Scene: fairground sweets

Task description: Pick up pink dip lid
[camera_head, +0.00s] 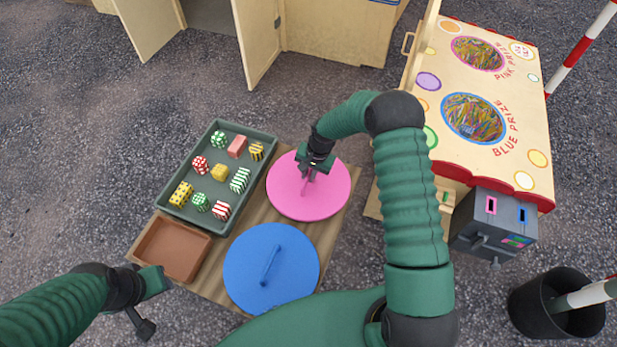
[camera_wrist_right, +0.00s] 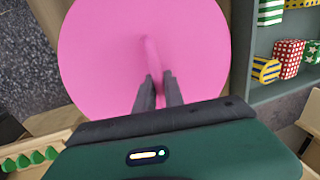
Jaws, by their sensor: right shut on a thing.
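The pink dip lid (camera_head: 325,205) is a round pink disc with a raised bar handle at the right back of the wooden board. My right gripper (camera_head: 308,175) is above it, with its fingers shut on the handle. In the right wrist view the pink lid (camera_wrist_right: 95,60) fills the middle, and the gripper fingers (camera_wrist_right: 158,90) close on the near end of its handle. I cannot tell whether the lid is lifted off what lies below. My left gripper (camera_head: 150,305) is at the lower left, away from the lids; its jaws are unclear.
A blue lid (camera_head: 248,287) with a bar handle lies in front of the pink one. A grey-green tray (camera_head: 171,208) holds several patterned sweets, beside an empty brown tray (camera_head: 175,250). A prize cabinet (camera_head: 515,110) stands right, with a black bin (camera_head: 530,312) nearby.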

